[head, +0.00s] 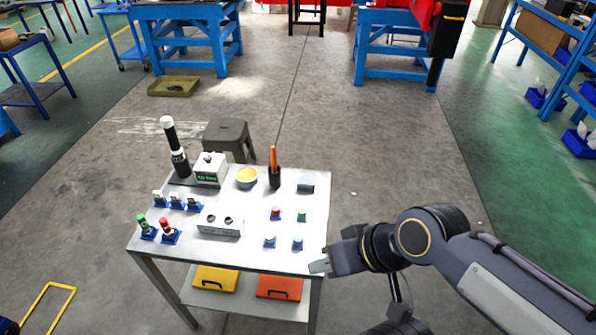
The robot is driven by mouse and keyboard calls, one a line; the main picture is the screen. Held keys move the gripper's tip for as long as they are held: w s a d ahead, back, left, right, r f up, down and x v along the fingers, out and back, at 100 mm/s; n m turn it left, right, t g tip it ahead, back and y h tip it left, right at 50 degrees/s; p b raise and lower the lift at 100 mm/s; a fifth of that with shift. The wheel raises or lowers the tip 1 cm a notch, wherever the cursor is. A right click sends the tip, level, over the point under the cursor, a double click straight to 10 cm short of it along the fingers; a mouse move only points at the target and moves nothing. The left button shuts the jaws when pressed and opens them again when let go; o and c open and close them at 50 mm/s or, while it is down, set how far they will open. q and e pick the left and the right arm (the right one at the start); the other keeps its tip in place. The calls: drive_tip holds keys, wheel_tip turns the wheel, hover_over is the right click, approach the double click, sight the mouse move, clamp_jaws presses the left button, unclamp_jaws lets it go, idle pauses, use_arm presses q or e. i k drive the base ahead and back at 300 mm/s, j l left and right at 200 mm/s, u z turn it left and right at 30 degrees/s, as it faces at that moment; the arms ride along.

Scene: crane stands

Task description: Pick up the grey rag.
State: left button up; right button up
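A small dark grey item with a paler top (306,182) lies near the right edge of the metal table (318,205), towards its back. It may be the folded grey rag, but it is too small to be sure. My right gripper (322,262) points left at the table's front right corner, in front of and apart from the grey item. Nothing shows held in it, and its finger gap is unclear from this angle. My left gripper is not in view.
An orange-handled tool in a black holder (274,172) and a yellow-topped bowl (246,178) stand left of the grey item. Small red (276,212) and green (302,216) pieces lie in front. A stool (229,136) stands behind the table. Floor to the right is clear.

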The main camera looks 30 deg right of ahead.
sight(305, 184)
drive_tip(key=l+u, duration=0.3)
drive_tip(key=l, duration=0.25)
drive_tip(key=l+u, duration=0.25)
drive_tip(key=l, duration=0.3)
drive_tip(key=l+u, duration=0.3)
drive_tip(key=l, duration=0.2)
drive_tip(key=k+l+u, duration=0.25)
drive_tip(key=l, duration=0.25)
drive_tip(key=i+l+u, duration=0.1)
drive_tip(key=l+u, duration=0.2)
drive_tip(key=l, duration=0.3)
drive_tip(key=l+u, duration=0.3)
drive_tip(key=l, duration=0.3)
